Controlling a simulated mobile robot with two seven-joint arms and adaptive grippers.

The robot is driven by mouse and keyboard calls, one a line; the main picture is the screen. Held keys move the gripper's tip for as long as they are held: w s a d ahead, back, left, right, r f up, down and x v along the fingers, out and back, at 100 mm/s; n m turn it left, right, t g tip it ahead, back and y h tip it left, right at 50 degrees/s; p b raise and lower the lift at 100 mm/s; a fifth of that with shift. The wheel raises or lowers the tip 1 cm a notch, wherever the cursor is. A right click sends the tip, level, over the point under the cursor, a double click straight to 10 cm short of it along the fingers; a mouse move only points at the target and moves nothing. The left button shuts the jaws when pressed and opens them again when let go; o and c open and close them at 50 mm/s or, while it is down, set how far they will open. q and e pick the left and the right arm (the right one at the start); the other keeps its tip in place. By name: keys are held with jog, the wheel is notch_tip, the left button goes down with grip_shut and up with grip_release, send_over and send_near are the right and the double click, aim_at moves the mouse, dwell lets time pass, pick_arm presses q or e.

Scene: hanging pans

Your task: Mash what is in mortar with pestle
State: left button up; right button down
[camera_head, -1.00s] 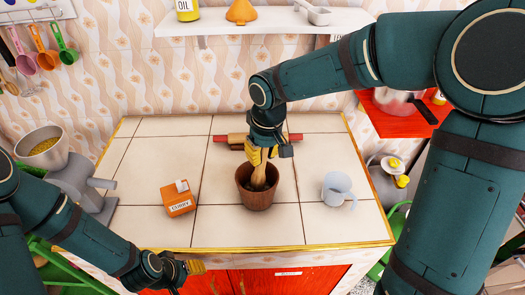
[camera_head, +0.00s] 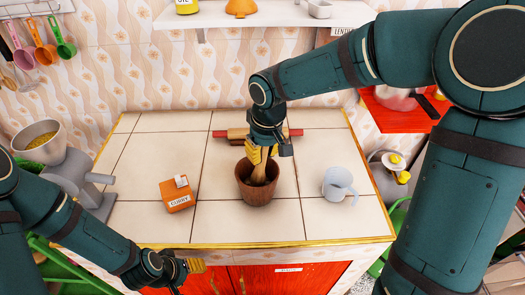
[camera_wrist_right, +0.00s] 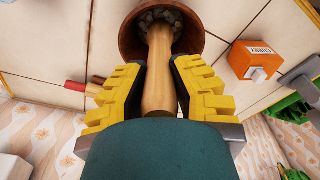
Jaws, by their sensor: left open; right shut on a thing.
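The brown wooden mortar (camera_head: 258,193) stands upright on the tiled counter (camera_head: 225,225), near its middle. My right gripper (camera_head: 262,154) is above the mortar and shut on the light wooden pestle (camera_head: 259,174). In the right wrist view, the yellow fingers sit on both sides of the pestle (camera_wrist_right: 159,75), whose lower end is inside the mortar (camera_wrist_right: 133,40). Greyish lumps (camera_wrist_right: 163,17) show in the mortar around the pestle's end. My left gripper (camera_head: 197,266) is open and empty, low in front of the counter's front edge.
An orange curry box (camera_head: 177,196) stands left of the mortar, and a pale jug (camera_head: 338,184) stands to the right. A rolling pin (camera_head: 230,134) lies behind. A grinder (camera_head: 75,175) stands at the left. Bare tiles separate these things.

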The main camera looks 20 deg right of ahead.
jog(key=shift+f+b, duration=0.7)
jog(key=shift+f, duration=0.35)
jog(key=shift+r, duration=0.1)
dwell(0.4)
jog(key=shift+r+p, duration=0.95)
jog(key=shift+r, duration=0.2)
jog(key=shift+f, duration=0.1)
jog(key=shift+f+b, duration=0.85)
jog(key=shift+f, duration=0.2)
jog(key=shift+r+p, duration=0.85)
jog(key=shift+r, duration=0.3)
jog(key=shift+f, duration=0.1)
